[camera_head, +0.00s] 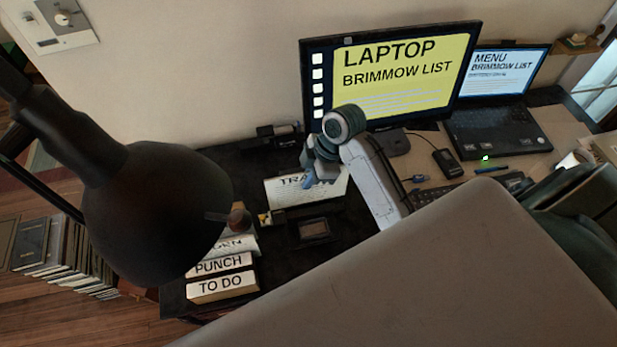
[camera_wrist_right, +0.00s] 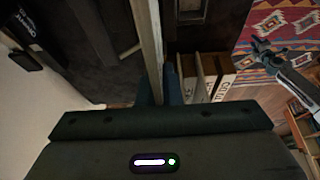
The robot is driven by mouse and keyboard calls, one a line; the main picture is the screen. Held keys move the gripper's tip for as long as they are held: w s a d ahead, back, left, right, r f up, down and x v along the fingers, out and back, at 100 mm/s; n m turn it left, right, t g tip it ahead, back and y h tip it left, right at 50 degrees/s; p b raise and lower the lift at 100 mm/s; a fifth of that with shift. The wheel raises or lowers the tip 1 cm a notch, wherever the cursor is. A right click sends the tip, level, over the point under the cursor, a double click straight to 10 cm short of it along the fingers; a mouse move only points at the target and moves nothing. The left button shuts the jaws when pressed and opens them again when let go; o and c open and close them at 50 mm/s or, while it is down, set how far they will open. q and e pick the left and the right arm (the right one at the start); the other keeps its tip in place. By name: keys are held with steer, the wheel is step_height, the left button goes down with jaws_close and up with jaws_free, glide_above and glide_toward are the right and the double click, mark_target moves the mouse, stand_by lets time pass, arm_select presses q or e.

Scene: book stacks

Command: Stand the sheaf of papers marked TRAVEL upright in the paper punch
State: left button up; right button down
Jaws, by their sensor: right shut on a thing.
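The white TRAVEL sheaf (camera_head: 332,190) stands roughly upright in the head view, its lettering partly covered by my right gripper (camera_head: 318,174). My right gripper is shut on its top edge. In the right wrist view the sheaf shows edge-on as a thin pale strip (camera_wrist_right: 149,40) between the fingers (camera_wrist_right: 158,90). A dark, low bar-like thing, apparently the paper punch (camera_head: 300,212), lies right at the sheaf's lower edge. I cannot tell whether the sheaf is seated in it. A second gripper (camera_wrist_right: 262,48), apparently my left, shows in the wrist view; its jaws are unclear.
Sheaves marked PUNCH (camera_head: 222,265) and TO DO (camera_head: 222,286) stand at the desk's front left. A small dark frame (camera_head: 313,231) lies in front. Monitor (camera_head: 395,75) and laptop (camera_head: 498,125) stand behind.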

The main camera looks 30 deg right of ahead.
mark_target(304, 199)
step_height(304, 199, down, 2)
steer(key=shift+b, duration=0.85)
steer(key=shift+f+b, duration=0.75)
steer(key=shift+b, duration=0.1)
steer(key=shift+f+b, duration=0.6)
steer(key=shift+f, duration=1.25)
steer(key=c, duration=1.5)
jaws_free()
